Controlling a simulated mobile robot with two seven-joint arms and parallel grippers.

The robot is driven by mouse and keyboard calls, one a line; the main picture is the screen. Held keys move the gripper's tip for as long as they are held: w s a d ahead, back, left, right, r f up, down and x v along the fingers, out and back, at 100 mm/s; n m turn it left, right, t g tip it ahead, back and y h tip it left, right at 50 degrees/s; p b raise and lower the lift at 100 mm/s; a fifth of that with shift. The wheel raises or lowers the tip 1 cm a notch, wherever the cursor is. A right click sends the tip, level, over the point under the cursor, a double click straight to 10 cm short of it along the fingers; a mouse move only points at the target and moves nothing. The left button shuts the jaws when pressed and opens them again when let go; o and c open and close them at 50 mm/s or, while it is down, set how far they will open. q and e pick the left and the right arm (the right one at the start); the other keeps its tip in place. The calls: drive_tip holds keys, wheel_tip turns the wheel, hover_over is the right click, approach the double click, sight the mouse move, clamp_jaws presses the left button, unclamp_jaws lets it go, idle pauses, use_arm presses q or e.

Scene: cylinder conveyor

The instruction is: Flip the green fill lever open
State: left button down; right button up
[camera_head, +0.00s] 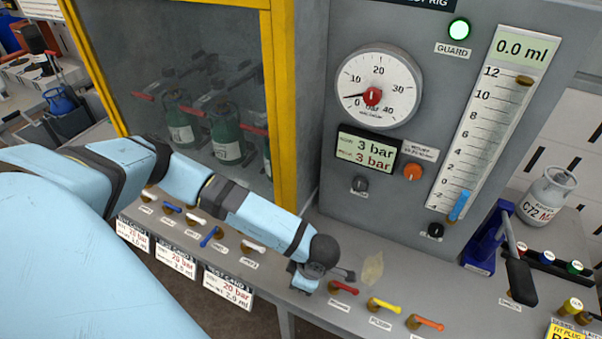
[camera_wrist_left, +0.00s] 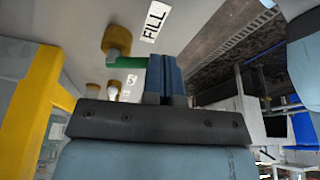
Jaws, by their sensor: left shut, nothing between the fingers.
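The green fill lever (camera_wrist_left: 128,62) shows in the left wrist view, sticking out from its brass valve knob (camera_wrist_left: 117,38) beside a FILL label (camera_wrist_left: 155,21). My left gripper (camera_wrist_left: 167,72) is shut and empty, with its dark blue fingers over or against the lever's free end. I cannot tell whether they touch. In the head view my left gripper (camera_head: 304,282) is low over the bench edge, left of the red lever (camera_head: 344,288), and it hides the green lever. My right gripper is not in view.
Yellow (camera_head: 386,306) and orange (camera_head: 426,323) levers stand to the right of the red one. A row of small blue and white levers (camera_head: 211,237) runs along the bench to the left. The grey gauge panel (camera_head: 345,210) rises behind. A yellow-framed guard (camera_head: 282,100) encloses green cylinders.

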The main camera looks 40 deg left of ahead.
use_arm(q)
drive_tip(key=shift+s+a+m, duration=0.2)
drive_tip(key=shift+m, duration=0.3)
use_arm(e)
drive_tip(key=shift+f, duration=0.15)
use_arm(q)
drive_tip(key=shift+s+a+f, duration=0.1)
drive_tip(key=shift+s+a, duration=0.1)
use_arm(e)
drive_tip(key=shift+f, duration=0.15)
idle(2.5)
